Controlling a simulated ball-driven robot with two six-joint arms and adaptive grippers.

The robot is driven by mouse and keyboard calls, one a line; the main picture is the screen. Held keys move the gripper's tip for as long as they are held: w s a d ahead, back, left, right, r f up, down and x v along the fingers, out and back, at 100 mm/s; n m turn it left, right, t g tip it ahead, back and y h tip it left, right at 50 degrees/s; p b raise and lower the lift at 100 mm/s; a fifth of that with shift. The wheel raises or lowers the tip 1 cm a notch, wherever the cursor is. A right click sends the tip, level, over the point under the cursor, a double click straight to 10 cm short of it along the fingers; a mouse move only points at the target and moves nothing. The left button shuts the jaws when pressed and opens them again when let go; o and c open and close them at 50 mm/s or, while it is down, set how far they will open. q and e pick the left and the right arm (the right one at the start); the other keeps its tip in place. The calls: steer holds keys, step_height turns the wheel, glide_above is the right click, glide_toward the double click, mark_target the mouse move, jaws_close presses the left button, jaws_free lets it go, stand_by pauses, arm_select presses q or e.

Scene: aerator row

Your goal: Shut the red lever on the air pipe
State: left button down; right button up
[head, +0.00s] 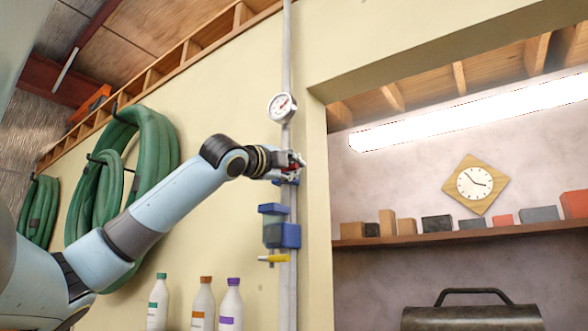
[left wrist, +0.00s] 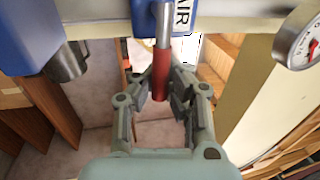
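The grey air pipe (head: 287,60) runs up the cream wall in the head view. In the left wrist view, the red lever (left wrist: 161,78) hangs on a metal stem from a blue valve body marked "AIR" (left wrist: 180,17), at right angles to the pipe in the picture. My left gripper (left wrist: 163,88) is at the lever, its fingers one on each side of the red grip; they look open, with a gap at least on the right. In the head view my left gripper (head: 292,164) covers most of the lever. My right gripper is not in view.
A gauge (head: 282,107) sits above on the pipe. Below are a blue fitting (head: 284,236) and a yellow lever (head: 272,258). Green hoses (head: 150,150) hang left, and several bottles (head: 203,305) stand below. A wall opening with a shelf (head: 450,234) is right.

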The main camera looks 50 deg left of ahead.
arm_select(q)
steer(key=shift+w+d+f, duration=0.1)
steer(key=shift+d+f, duration=0.05)
steer(key=shift+f, duration=0.2)
steer(key=c, duration=1.3)
jaws_free()
steer(key=shift+s+r, duration=0.25)
steer(key=shift+s, duration=0.1)
steer(key=shift+w, duration=0.15)
step_height(320, 180, up, 10)
steer(key=shift+f, duration=0.1)
